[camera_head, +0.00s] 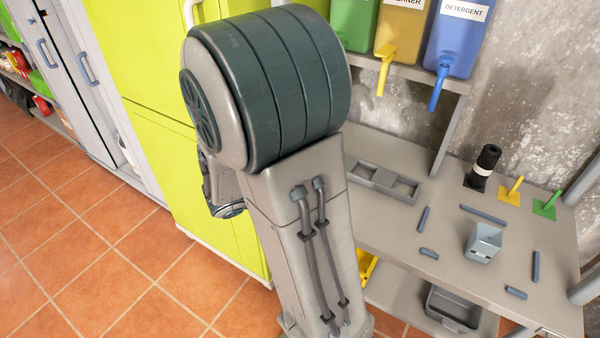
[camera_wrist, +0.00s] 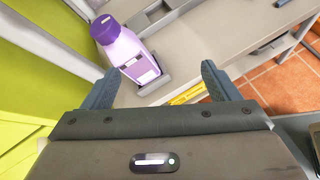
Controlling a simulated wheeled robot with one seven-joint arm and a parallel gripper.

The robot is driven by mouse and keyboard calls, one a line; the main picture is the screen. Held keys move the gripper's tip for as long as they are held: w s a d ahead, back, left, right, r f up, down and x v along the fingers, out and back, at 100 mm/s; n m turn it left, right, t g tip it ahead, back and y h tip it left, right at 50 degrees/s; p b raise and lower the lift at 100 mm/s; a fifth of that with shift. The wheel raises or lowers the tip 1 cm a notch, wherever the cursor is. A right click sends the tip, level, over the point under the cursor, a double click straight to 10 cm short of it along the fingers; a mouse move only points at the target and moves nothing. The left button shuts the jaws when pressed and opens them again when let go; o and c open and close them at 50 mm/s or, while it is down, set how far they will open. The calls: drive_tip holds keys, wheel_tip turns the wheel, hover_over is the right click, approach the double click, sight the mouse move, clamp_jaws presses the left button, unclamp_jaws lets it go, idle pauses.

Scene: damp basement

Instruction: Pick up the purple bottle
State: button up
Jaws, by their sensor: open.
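The purple bottle (camera_wrist: 125,50) shows in the wrist view, up and left of centre. It has a dark purple cap, a light purple body and a white label, and it appears to stand on the grey bench surface. My gripper (camera_wrist: 160,70) is open and empty, with one finger at the left and one at the right. The bottle is beyond the fingertips, nearer the left finger, and not between the fingers. In the head view my arm fills the middle, and I see neither the bottle nor the fingers there.
In the head view the grey workbench (camera_head: 390,219) holds a grey divided tray (camera_head: 383,182), a black bottle (camera_head: 484,167), a small grey container (camera_head: 484,243) and several dark bars. Detergent dispensers (camera_head: 460,35) hang above. A green cabinet (camera_head: 160,60) stands left; the tiled floor there is clear.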

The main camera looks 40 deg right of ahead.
drive_tip(key=w+d+f+n+t+h, duration=0.1)
drive_tip(key=w+d+f+n+t, duration=0.2)
drive_tip(key=w+d+f+n, duration=0.3)
drive_tip(key=w+x, duration=0.1)
drive_tip(key=x, duration=0.6)
drive_tip(key=shift+w+f, duration=0.1)
drive_tip(key=shift+f, duration=0.05)
drive_tip(key=c, duration=1.3)
